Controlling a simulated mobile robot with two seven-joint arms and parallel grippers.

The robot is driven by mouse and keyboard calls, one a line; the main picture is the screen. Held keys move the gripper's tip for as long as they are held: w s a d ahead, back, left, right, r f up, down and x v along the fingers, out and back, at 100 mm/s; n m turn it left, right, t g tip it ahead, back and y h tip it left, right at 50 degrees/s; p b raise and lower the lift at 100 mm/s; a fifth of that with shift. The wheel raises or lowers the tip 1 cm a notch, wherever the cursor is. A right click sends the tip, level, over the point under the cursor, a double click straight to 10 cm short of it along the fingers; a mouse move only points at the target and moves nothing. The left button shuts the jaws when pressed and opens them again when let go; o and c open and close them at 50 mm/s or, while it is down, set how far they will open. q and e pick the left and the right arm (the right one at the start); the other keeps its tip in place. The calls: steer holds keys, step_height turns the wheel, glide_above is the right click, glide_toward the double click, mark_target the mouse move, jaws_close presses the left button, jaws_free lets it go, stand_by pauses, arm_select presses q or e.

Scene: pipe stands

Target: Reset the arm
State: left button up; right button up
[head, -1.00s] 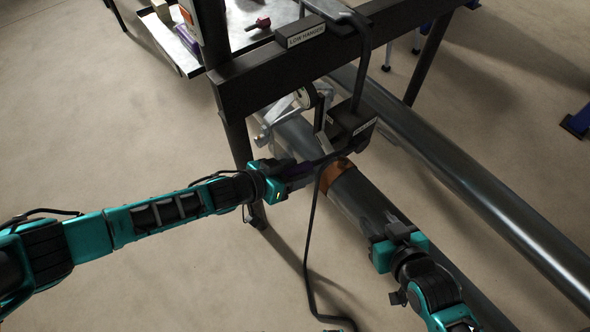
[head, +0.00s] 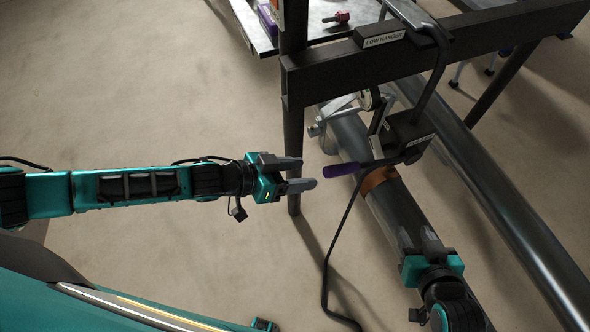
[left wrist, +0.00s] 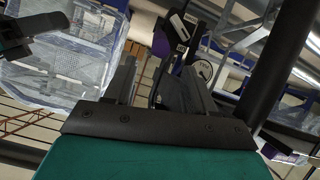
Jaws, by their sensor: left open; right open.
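My left gripper (head: 302,174) is open and empty in the head view, to the left of the pipe. Its fingers point right toward a purple handle (head: 338,171), with a small gap between them. The handle joins a dark box-shaped tool (head: 402,137) at the pipe. In the left wrist view, my left gripper's fingers (left wrist: 153,85) are spread with nothing held between them. My right gripper (head: 430,245) is at the lower right over the dark pipe (head: 398,210); its fingertips are hard to make out.
A dark frame beam labelled LOW HANGER (head: 384,38) crosses above the pipe. A second long pipe (head: 505,205) runs along the right. A black cable (head: 326,270) hangs to the floor. A tray (head: 330,22) stands at the back. The floor at left is clear.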

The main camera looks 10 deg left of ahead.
arm_select(q)
steer(key=shift+s+a+r, duration=0.15)
steer(key=shift+a, duration=0.05)
stand_by(0.5)
steer(key=s+d+r+n+t, duration=0.1)
steer(key=d+r+t, duration=0.1)
steer(key=d, duration=0.3)
steer(key=s+a+f+n+y, duration=0.2)
steer(key=s+a+y, duration=0.1)
steer(key=a, duration=0.4)
steer(key=s+a+f+n+t+y, duration=0.1)
steer(key=s+a+f+n+y, duration=0.1)
steer(key=a+y, duration=0.3)
steer(key=shift+s+a+f+n+t+y, duration=0.3)
steer(key=shift+s+a+n, duration=0.3)
steer(key=shift+a, duration=0.6)
steer(key=shift+r, duration=0.1)
